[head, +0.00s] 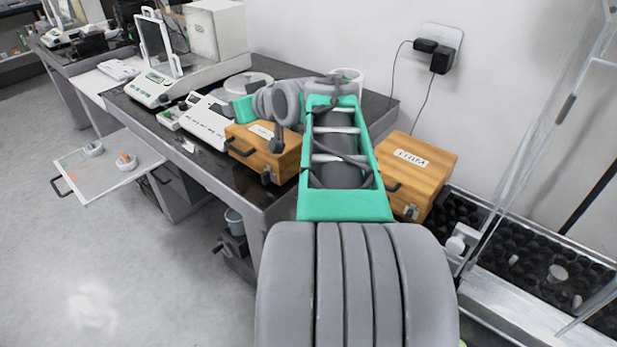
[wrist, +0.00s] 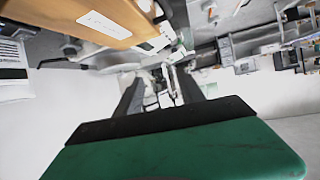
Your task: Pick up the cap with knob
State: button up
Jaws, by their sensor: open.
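I cannot tell for sure which thing is the cap with knob. Two small round pale pieces, one plain (head: 93,148) and one with an orange part on top (head: 126,162), lie on the pull-out board at the left in the head view.
A wooden box (head: 262,158) stands at the table's front edge, close below my arm; another (head: 415,170) stands right of it. A balance (head: 152,88) with a glass shield stands at the back left. A black tray with round holes (head: 545,245) lies at right. The pull-out board (head: 85,185) has free room.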

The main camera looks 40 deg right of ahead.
aim_at(285, 129)
jog(key=d+f+b, duration=0.2)
jog(key=d, duration=0.1)
jog(key=s+d+f+t+h+b, duration=0.1)
jog(key=d+f+b, duration=0.2)
jog(key=d, duration=0.1)
jog(key=s+d+f+m+t+b, duration=0.1)
jog(key=d+f+b, duration=0.2)
jog(key=shift+d+h, duration=0.35)
jog(key=shift+h, duration=0.05)
jog(key=s+d+f+t+h+b, duration=0.2)
jog(key=s+d+b, duration=0.35)
jog(key=d, duration=0.35)
jog(key=shift+m, duration=0.4)
jog(key=f+b, duration=0.2)
jog(key=f, duration=0.2)
jog(key=f+b, duration=0.2)
jog(key=f, duration=0.1)
jog(key=shift+w+a+f, duration=0.2)
jog(key=shift+f, duration=0.2)
jog(key=x, duration=0.3)
jog(key=b+x, duration=0.1)
jog(key=x, duration=0.3)
jog(key=shift+a+r, duration=0.1)
jog(key=shift+r, duration=0.15)
jog(key=shift+w+r, duration=0.1)
jog(key=shift+w, duration=0.2)
jog(key=shift+c, duration=0.4)
grip_shut()
